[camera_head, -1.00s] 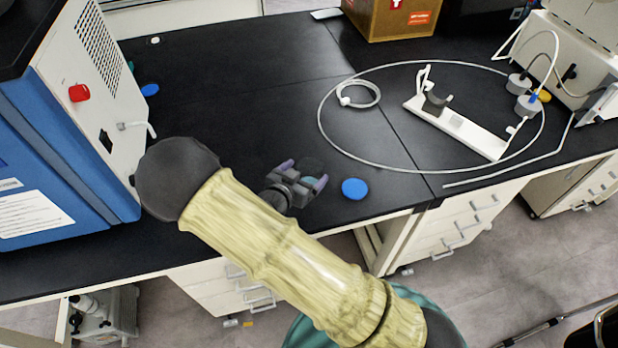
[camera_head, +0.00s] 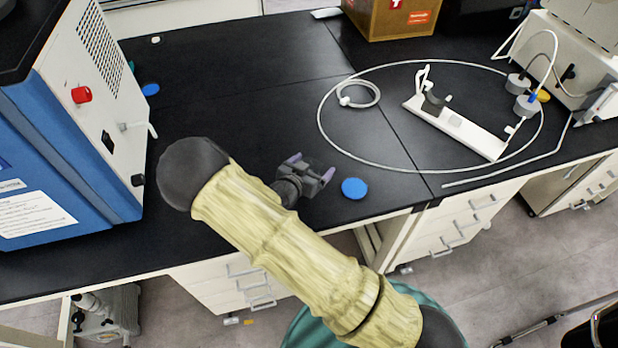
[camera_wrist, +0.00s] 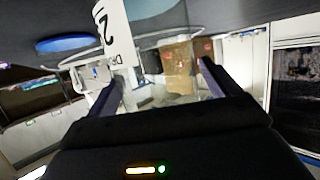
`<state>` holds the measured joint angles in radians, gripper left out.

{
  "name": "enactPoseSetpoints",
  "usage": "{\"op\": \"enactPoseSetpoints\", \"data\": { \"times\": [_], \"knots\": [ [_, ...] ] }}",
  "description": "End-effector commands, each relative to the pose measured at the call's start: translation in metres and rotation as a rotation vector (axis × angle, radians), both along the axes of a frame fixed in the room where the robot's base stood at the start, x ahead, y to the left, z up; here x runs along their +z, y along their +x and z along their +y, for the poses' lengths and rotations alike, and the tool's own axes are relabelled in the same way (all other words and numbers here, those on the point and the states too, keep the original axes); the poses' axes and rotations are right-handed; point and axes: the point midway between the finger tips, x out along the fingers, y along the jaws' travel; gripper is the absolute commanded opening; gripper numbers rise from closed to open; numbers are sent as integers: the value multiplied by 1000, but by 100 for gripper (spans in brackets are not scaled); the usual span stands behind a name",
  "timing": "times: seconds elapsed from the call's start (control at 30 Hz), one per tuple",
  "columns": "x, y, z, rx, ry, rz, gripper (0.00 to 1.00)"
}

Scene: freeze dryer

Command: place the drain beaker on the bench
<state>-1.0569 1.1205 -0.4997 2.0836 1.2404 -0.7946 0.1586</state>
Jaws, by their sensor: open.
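My gripper (camera_head: 312,168) is open low over the bench, left of a blue disc, in the head view. In the wrist view, my gripper's two fingers (camera_wrist: 160,82) are spread apart. A clear glass beaker (camera_wrist: 160,18) with a white label reading "DR" and "2" shows just beyond the fingertips, towards the top of that tilted view. It looks to be the drain beaker, and it appears to rest on the dark bench top (camera_head: 230,80). The fingers do not visibly grip it. In the head view its clear outline is too faint to make out beside the fingers.
The blue disc (camera_head: 354,188) lies near the bench's front edge. A blue-and-white machine (camera_head: 110,110) with a red knob stands at left. A looped tube (camera_head: 322,130) surrounds a white stand (camera_head: 462,130) at right. A cardboard box (camera_head: 385,22) is at the back. The middle back bench is clear.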

Motion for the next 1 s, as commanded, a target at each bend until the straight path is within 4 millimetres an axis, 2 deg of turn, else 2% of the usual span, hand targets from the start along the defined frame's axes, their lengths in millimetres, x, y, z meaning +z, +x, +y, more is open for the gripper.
{"op": "enactPoseSetpoints", "data": {
  "times": [0.1,0.33,0.4,0.77,1.0],
  "knots": [
    [0,0,0,0,0,0,86],
    [0,0,0,0,0,0,40],
    [0,0,0,0,0,0,33],
    [7,0,0,0,0,-1,33],
    [38,0,1,-1,4,-3,33]
  ]
}}
